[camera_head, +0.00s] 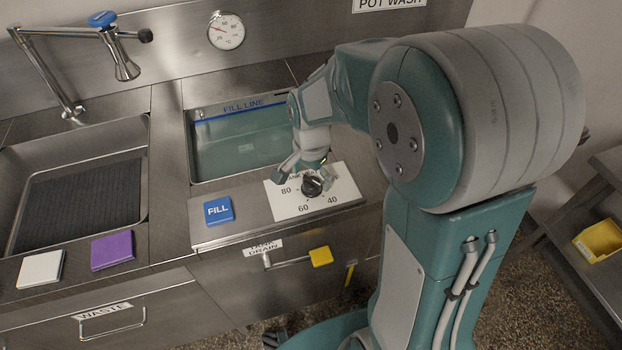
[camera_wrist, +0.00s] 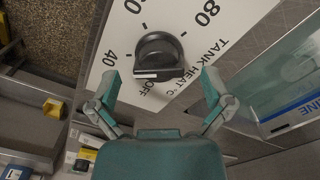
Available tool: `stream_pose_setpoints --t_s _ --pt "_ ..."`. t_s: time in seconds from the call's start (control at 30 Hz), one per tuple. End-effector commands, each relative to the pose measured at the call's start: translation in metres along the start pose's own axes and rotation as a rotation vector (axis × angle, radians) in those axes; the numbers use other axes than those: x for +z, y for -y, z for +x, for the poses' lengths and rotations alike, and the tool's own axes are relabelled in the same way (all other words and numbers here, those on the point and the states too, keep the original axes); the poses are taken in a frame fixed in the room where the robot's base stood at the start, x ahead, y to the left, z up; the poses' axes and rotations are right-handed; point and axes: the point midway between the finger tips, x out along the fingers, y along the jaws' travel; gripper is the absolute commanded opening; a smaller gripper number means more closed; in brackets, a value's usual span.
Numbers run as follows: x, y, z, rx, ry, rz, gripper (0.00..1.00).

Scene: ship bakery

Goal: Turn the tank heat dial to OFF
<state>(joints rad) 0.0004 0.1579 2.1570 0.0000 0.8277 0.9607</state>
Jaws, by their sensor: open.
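The tank heat dial is a round black knob (camera_head: 312,186) on a white plate (camera_head: 290,207) marked 40, 60 and 80 on the sloped front panel of the tank. In the wrist view the knob (camera_wrist: 158,56) has a white mark on its grip bar, on the side near the OFF lettering (camera_wrist: 152,92), which is partly covered. The plate there reads TANK HEAT °C. My gripper (camera_head: 305,177) is over the dial in the head view. In the wrist view my gripper (camera_wrist: 160,84) is open, one finger on each side of the knob's lower part; contact cannot be told.
A blue FILL button (camera_head: 218,210) is left of the dial plate. The water-filled tank (camera_head: 240,145) lies behind it. A yellow-handled tank drain lever (camera_head: 320,257) is below the panel. A sink (camera_head: 80,200), white and purple pads and a WASTE drawer are at left.

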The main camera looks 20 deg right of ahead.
Motion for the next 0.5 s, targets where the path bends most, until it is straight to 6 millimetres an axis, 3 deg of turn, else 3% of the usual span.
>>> stream_pose_setpoints --t_s 0.13,0.4,0.5 --pt "0.0001 -0.0001 0.0101 0.000 0.000 0.000 1.00" --pt "0.0000 0.0000 0.0115 -0.001 -0.001 0.000 1.00" --pt "0.0000 0.0000 0.0114 -0.001 -0.001 0.000 0.55"
